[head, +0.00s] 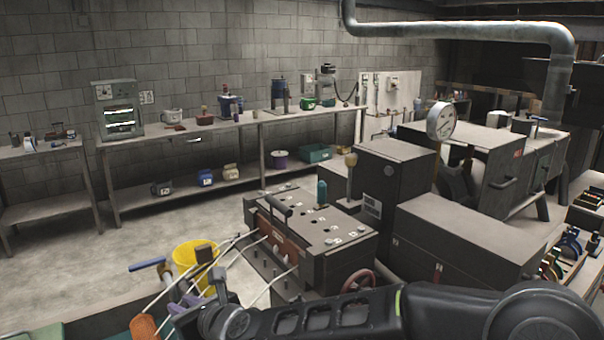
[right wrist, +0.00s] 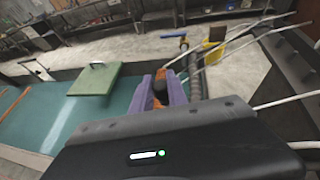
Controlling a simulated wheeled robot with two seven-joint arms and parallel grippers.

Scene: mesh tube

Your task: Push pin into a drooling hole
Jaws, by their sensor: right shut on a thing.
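The machine block (head: 310,232) stands at the centre of the head view. Several pale strands come out of its front face and slope down to the left; one strand (head: 272,287) starts at the right of the face. They also show at the upper right of the right wrist view (right wrist: 240,42). The pin's far end is hidden. My left gripper is not in view.
A yellow bucket (head: 190,262) stands left of the machine block, behind the strands. A red handwheel (head: 358,284) is at the block's right. A green board (right wrist: 95,79) lies over a teal surface (right wrist: 110,105). Workbenches line the back wall; the floor before them is open.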

